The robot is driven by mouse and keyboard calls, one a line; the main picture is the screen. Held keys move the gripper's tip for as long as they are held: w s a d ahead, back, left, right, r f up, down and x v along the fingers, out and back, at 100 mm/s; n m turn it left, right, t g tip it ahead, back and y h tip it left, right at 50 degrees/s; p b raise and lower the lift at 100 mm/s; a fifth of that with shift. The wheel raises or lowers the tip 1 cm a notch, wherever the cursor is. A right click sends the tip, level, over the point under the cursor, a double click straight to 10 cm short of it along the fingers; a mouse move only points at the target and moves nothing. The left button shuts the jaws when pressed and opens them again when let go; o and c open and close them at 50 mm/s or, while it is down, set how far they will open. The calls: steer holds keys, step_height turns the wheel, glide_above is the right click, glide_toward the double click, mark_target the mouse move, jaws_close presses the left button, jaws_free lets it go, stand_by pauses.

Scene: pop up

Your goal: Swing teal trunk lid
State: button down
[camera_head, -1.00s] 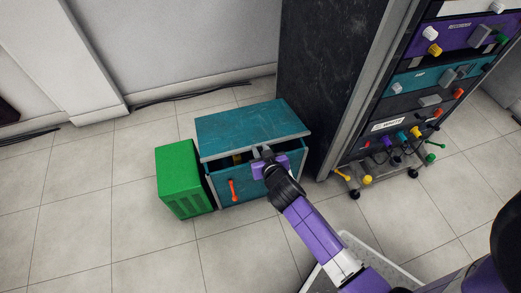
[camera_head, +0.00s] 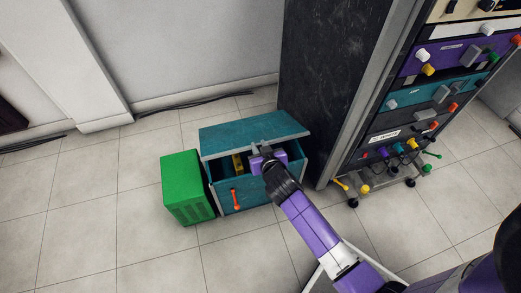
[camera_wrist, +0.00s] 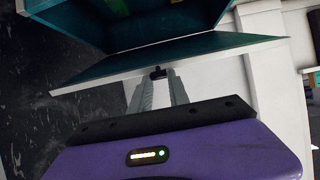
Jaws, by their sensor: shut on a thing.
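The teal trunk (camera_head: 265,190) stands on the floor with an orange handle (camera_head: 236,199) on its front. Its teal lid (camera_head: 245,132) is partly raised, with a dark gap under its front edge. My gripper (camera_head: 262,152) is at the lid's front edge, right of the middle. In the wrist view my gripper (camera_wrist: 158,76) is shut on a small dark tab at the edge of the lid (camera_wrist: 185,60). My gripper hides part of the trunk's front opening. A yellow thing (camera_head: 238,164) shows inside the trunk.
A green box (camera_head: 186,188) stands close against the trunk's left side. A tall dark rack (camera_head: 335,80) with coloured knobs stands close on the right. A wall (camera_head: 190,45) is behind, with cables along its foot. The tiled floor in front and at left is clear.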

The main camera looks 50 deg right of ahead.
steer(key=shift+w+d+r+p, duration=0.2)
steer(key=shift+w+r+p, duration=0.15)
steer(key=shift+r, duration=0.35)
steer(key=shift+w+d+r+p, duration=0.15)
steer(key=shift+w+r+p, duration=0.2)
steer(key=shift+r, duration=0.3)
steer(key=shift+s, duration=0.1)
steer(key=w+d+r+p, duration=0.3)
steer(key=w+r+p, duration=0.1)
steer(key=w+r, duration=0.1)
steer(key=shift+d+r+p, duration=0.2)
steer(key=shift+r+p, duration=0.2)
steer(key=shift+r, duration=0.4)
steer(key=w+d+r+p, duration=0.1)
steer(key=w+d+r, duration=0.3)
steer(key=w, duration=0.2)
steer(key=shift+w+r, duration=0.15)
steer(key=shift+r, duration=0.2)
steer(key=shift+d, duration=0.15)
